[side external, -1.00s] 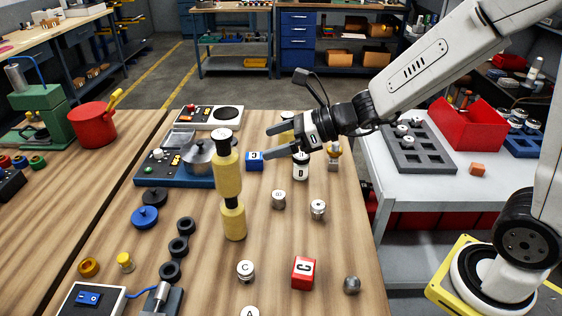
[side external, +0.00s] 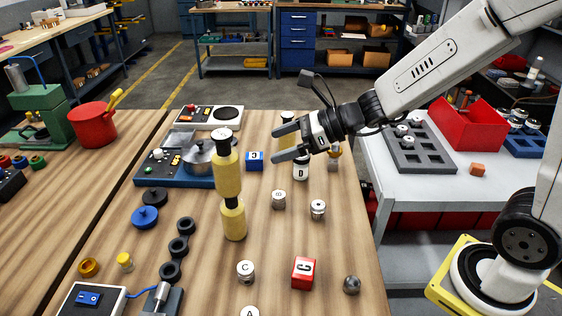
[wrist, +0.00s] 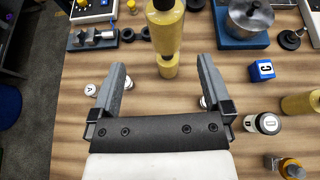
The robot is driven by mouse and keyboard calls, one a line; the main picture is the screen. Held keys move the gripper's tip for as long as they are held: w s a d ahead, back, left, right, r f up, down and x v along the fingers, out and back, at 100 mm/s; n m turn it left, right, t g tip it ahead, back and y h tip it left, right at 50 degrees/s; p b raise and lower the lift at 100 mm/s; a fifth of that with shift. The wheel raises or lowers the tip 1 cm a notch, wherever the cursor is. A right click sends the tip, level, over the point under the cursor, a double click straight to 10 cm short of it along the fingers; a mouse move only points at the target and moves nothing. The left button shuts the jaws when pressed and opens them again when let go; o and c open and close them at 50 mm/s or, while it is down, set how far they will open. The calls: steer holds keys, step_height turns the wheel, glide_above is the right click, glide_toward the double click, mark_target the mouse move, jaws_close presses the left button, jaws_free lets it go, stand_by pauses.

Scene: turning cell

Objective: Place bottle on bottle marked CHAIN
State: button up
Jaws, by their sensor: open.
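Two yellow bottles with black necks stand stacked on the wooden table, an upper bottle (side external: 228,172) resting on a lower bottle (side external: 234,221). The stack looks upright, and no CHAIN marking is readable. The stack also shows in the wrist view, with the upper bottle (wrist: 165,27) above the lower bottle (wrist: 168,67). My gripper (side external: 276,144) is open and empty, to the right of the stack and apart from it. In the wrist view the stack lies beyond and between my gripper's spread fingers (wrist: 160,82). Another yellow bottle (side external: 287,124) is partly hidden behind my gripper.
A white jar (side external: 301,168) and a blue lettered cube (side external: 254,161) are near my gripper. Small lettered cylinders and a red cube (side external: 303,273) stand in front. A blue-based hotplate with a metal pot (side external: 199,160) is behind the stack.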

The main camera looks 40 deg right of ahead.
steer(key=s+d+f+n+g+h, duration=0.3)
steer(key=s+d+f+n+h, duration=0.1)
steer(key=n, duration=0.9)
steer(key=s+d+f+n+g+h, duration=0.3)
steer(key=s+d+f+n+h, duration=0.2)
steer(key=n, duration=0.8)
step_height(320, 180, down, 3)
steer(key=shift+s+d+r+g, duration=0.1)
steer(key=shift+s+d+g, duration=0.2)
steer(key=shift+s+d, duration=0.65)
